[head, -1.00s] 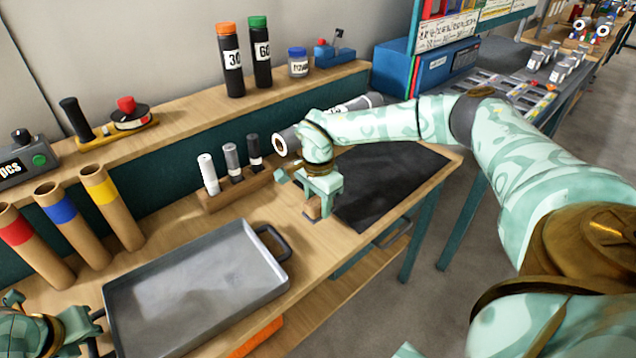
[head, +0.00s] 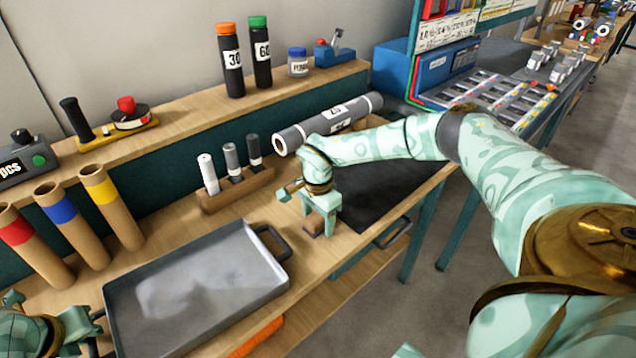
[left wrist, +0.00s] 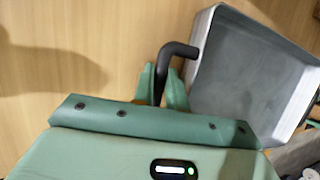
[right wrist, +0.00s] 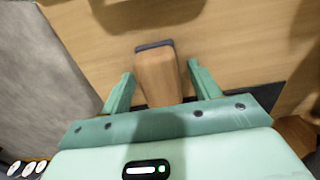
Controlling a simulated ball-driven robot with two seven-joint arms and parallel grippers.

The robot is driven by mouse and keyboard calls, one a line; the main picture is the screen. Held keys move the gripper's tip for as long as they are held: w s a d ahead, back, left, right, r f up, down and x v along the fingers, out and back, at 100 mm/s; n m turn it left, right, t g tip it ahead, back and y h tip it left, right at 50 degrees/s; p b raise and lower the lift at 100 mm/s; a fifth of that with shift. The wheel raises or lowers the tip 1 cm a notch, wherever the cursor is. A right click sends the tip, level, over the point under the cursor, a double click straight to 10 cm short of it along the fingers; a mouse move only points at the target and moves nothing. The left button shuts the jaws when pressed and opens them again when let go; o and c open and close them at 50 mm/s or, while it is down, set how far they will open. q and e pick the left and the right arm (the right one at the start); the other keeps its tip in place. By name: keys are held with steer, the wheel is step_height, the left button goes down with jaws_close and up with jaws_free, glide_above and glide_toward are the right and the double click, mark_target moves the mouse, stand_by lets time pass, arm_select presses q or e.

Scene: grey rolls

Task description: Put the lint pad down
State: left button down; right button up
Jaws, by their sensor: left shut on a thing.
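The lint pad (right wrist: 158,78) is a wooden block with a dark grey face at its far end. In the head view the pad (head: 313,233) is at the wooden bench top, right of the tray, mostly hidden by my right gripper (head: 320,224). In the right wrist view the fingers of my right gripper (right wrist: 160,82) stand on both sides of the pad, with narrow gaps; the gripper looks open around it. My left gripper (left wrist: 163,80) is shut on the black handle (left wrist: 167,60) of the grey metal tray (head: 120,293).
A dark mat (head: 385,190) lies right of the pad, with a grey roll (head: 325,126) behind it. A rack (head: 237,190) with several small rolls stands behind the tray. Three cardboard tubes (head: 112,206) stand at the left. The bench's front edge is close to the pad.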

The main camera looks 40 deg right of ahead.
mark_target(318, 216)
step_height(318, 216, up, 12)
steer(key=shift+r, duration=0.15)
stand_by(0.3)
steer(key=shift+o, duration=0.5)
